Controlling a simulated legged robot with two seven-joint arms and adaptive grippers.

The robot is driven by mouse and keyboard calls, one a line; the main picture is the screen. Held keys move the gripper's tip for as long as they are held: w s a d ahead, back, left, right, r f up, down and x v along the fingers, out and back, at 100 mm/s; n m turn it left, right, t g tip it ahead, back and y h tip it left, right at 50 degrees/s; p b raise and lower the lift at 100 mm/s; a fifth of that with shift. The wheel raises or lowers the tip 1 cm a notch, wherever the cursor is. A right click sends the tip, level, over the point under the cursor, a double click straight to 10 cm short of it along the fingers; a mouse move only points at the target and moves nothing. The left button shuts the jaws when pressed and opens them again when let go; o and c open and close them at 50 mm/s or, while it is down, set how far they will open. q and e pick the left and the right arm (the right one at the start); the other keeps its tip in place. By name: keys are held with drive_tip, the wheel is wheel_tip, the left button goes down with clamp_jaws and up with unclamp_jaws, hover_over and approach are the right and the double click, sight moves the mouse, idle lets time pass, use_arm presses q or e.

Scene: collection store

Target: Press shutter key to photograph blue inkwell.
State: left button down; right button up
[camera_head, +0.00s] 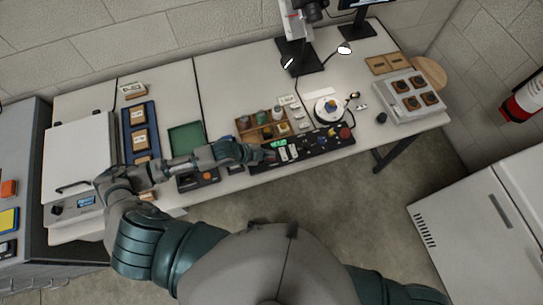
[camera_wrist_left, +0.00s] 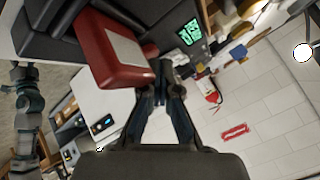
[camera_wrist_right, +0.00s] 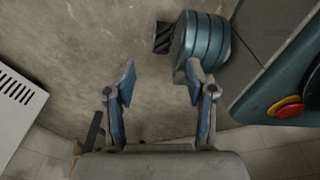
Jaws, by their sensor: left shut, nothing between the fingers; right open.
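A black control panel (camera_head: 312,146) with a green display (camera_head: 278,143) runs along the table's front edge. My left gripper (camera_head: 265,156) is shut and empty at the panel's left end. In the left wrist view its closed fingertips (camera_wrist_left: 168,72) are close to a red key (camera_wrist_left: 112,52) with a pale label; I cannot tell whether they touch. The green display (camera_wrist_left: 190,33) is just beyond. A small blue thing, possibly the inkwell, is on the white round stand (camera_head: 322,116). My right gripper (camera_wrist_right: 160,88) is open and empty above the floor.
A wooden tray (camera_head: 248,134) of small pots stands behind the panel. A red round button (camera_head: 345,132) is at the panel's right end. A lamp (camera_head: 344,49) and stand are behind. A grey tray (camera_head: 386,105) holds dark square pieces. The floor in front is clear.

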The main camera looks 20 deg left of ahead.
use_arm(q)
drive_tip(key=shift+d+f, duration=0.1)
use_arm(e)
drive_tip(key=shift+d, duration=0.2)
use_arm(q)
drive_tip(key=shift+a+f, duration=0.2)
drive_tip(key=shift+a, duration=0.05)
use_arm(e)
drive_tip(key=shift+d, duration=0.4)
use_arm(q)
drive_tip(key=shift+d+f, duration=0.15)
drive_tip(key=shift+f, duration=0.05)
use_arm(e)
drive_tip(key=shift+f, duration=0.15)
use_arm(q)
drive_tip(key=shift+f, duration=0.1)
use_arm(e)
drive_tip(key=shift+a, duration=0.15)
use_arm(q)
drive_tip(key=shift+d+r+p, duration=0.15)
drive_tip(key=shift+r+p, duration=0.8)
drive_tip(key=shift+r, duration=0.05)
use_arm(e)
drive_tip(key=shift+w+a+r, duration=0.1)
drive_tip(key=shift+w+r, duration=0.05)
drive_tip(key=shift+r, duration=1)
